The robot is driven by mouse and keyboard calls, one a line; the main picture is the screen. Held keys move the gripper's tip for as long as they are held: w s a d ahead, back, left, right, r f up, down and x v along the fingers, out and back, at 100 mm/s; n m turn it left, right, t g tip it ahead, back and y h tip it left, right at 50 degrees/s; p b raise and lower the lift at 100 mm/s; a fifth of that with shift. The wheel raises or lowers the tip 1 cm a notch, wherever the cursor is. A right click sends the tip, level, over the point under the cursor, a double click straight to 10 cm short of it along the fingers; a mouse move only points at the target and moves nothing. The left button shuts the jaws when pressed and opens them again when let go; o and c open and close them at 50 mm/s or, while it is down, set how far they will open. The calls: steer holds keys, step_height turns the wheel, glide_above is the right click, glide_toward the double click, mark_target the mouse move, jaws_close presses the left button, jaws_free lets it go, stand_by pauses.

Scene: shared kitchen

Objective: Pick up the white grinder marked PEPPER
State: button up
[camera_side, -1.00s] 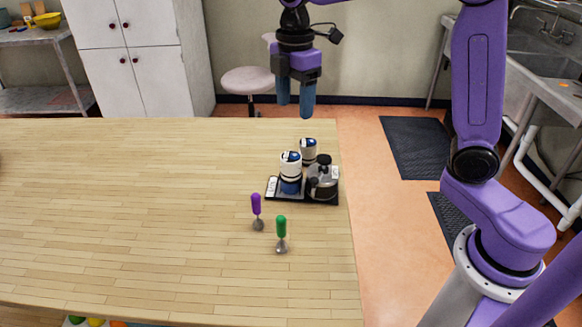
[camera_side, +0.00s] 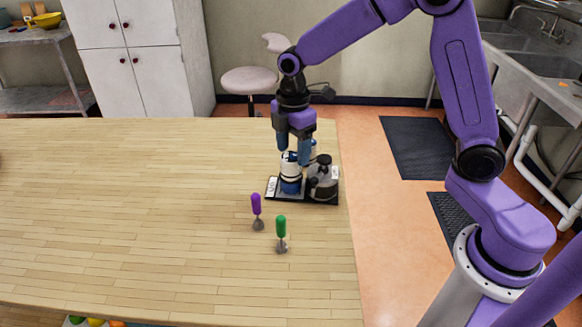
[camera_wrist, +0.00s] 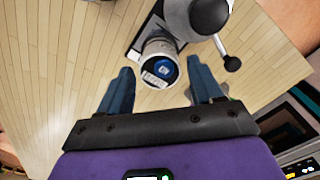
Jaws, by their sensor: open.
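The front one (camera_side: 291,182) is nearer the side camera. In the wrist view, one upright grinder (camera_wrist: 160,68), blue on top, stands just ahead of the gap between my fingers (camera_wrist: 160,83). I cannot tell which grinder it is, and its lettering is too small to read.
A grey pot-like object with a black knob (camera_side: 323,180) shares the tray, close beside the grinders. A purple-handled tool (camera_side: 256,207) and a green-handled tool (camera_side: 281,231) stand in front. The wooden table is clear to the left.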

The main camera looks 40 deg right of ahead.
mark_target(291, 155)
steer(key=f, duration=0.5)
steer(key=shift+a, duration=0.25)
steer(key=c, duration=1.2)
steer(key=shift+o, duration=0.2)
steer(key=shift+r, duration=0.15)
